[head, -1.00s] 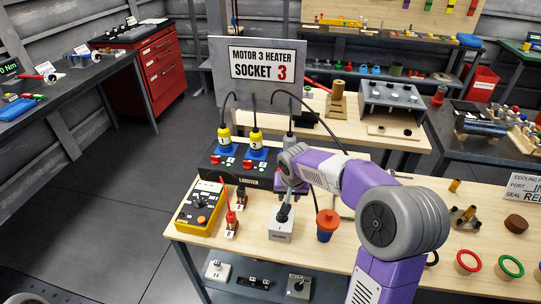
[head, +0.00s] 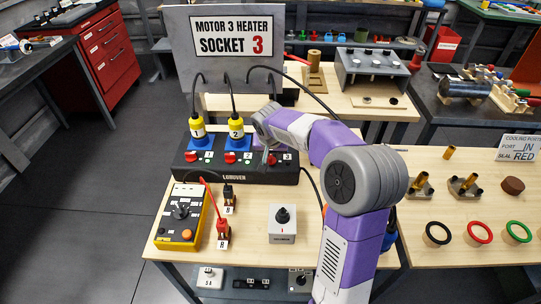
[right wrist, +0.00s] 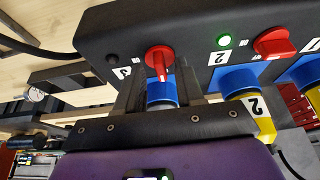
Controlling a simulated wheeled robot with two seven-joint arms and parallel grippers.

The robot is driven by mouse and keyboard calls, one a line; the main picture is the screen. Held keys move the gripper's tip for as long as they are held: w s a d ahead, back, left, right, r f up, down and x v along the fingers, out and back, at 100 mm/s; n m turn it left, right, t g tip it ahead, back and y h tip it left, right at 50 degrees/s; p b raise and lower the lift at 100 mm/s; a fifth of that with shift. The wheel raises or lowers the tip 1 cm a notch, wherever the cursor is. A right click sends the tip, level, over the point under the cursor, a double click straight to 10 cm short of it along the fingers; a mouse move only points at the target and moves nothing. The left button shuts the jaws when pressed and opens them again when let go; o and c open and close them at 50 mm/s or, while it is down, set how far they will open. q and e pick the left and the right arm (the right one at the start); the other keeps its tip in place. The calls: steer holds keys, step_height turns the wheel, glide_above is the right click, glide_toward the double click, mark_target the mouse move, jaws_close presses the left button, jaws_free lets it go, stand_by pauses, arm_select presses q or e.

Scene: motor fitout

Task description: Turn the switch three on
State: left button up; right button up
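The black panel (head: 190,170) on the bench has three numbered red switches. Switch three (right wrist: 158,60) is a red knob with its handle upright in the right wrist view, and the lamp (right wrist: 112,59) beside it is dark. My right gripper (right wrist: 157,84) is open, its dark fingers on either side of the knob's handle end. The gap between fingers and knob shows; whether they touch it is unclear. In the head view my right gripper (head: 268,152) is over the panel's right part and partly hides this switch. My left gripper is not in view.
Switch two (right wrist: 275,42) lies turned sideways beside a lit green lamp (right wrist: 224,40). Blue sockets with yellow plugs (head: 236,127) and cables stand behind the switches. In front are a yellow meter (head: 180,218) and a white box (head: 283,232) with a black knob.

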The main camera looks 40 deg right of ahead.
steer(key=shift+w+f, duration=0.1)
steer(key=shift+f, duration=0.05)
steer(key=shift+c, duration=0.4)
jaws_close()
